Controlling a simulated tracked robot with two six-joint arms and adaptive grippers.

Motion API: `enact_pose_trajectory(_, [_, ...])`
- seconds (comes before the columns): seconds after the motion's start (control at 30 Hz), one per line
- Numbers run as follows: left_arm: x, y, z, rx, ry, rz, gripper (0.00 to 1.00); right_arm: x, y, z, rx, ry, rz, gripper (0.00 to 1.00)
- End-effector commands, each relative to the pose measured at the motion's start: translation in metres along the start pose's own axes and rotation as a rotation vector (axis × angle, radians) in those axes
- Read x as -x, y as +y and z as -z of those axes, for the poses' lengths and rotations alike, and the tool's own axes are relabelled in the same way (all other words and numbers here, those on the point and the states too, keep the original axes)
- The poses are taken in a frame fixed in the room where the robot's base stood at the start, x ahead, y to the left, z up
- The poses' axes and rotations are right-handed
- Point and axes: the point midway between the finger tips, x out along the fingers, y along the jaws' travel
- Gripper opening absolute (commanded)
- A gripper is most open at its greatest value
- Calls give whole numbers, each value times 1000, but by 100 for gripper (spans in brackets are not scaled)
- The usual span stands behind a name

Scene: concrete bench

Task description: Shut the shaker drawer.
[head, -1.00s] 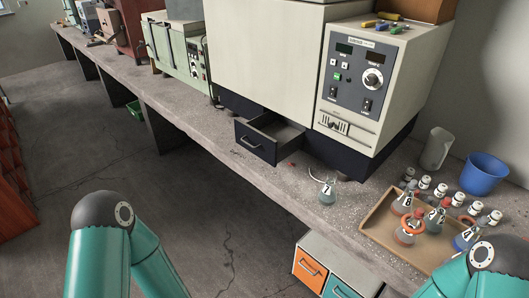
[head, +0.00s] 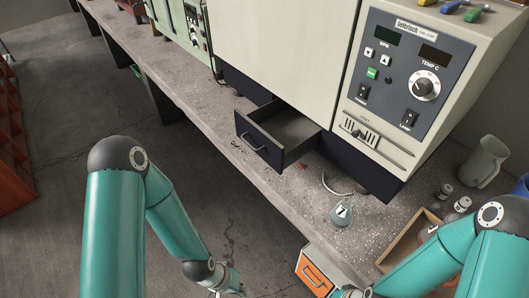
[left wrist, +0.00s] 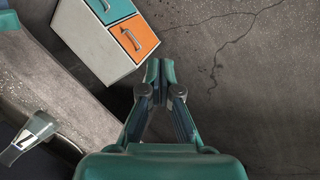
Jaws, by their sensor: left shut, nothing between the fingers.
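The shaker (head: 285,45) is a large cream machine with a grey control panel and a dark base. Its dark drawer (head: 257,144) is pulled out from the base over the bench, with a silver handle on its front. The drawer looks empty. My left gripper (left wrist: 160,72) is shut and empty in the left wrist view, over the floor and beside the cabinet under the bench. In the head view its arm reaches down to the bottom edge, low in front of the bench and well apart from the drawer. My right arm comes in from the right; its gripper is out of view.
A cabinet with an orange drawer (head: 313,273) is below.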

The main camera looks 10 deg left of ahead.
Motion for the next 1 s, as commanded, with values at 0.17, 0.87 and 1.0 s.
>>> enact_pose_trajectory(0.17, [0, 0, -1, 0, -2, 0, 0, 0, 0, -1, 0, -2, 0, 35])
enact_pose_trajectory(0.87, [47, -19, 268, -1393, 1057, 276, 0, -142, 51, 0, -1, -1, 0, 35])
enact_pose_trajectory(1.0, [95, -16, 291, -1801, 1319, 548, 0, -174, 63, 0, 0, -1, 0, 35])
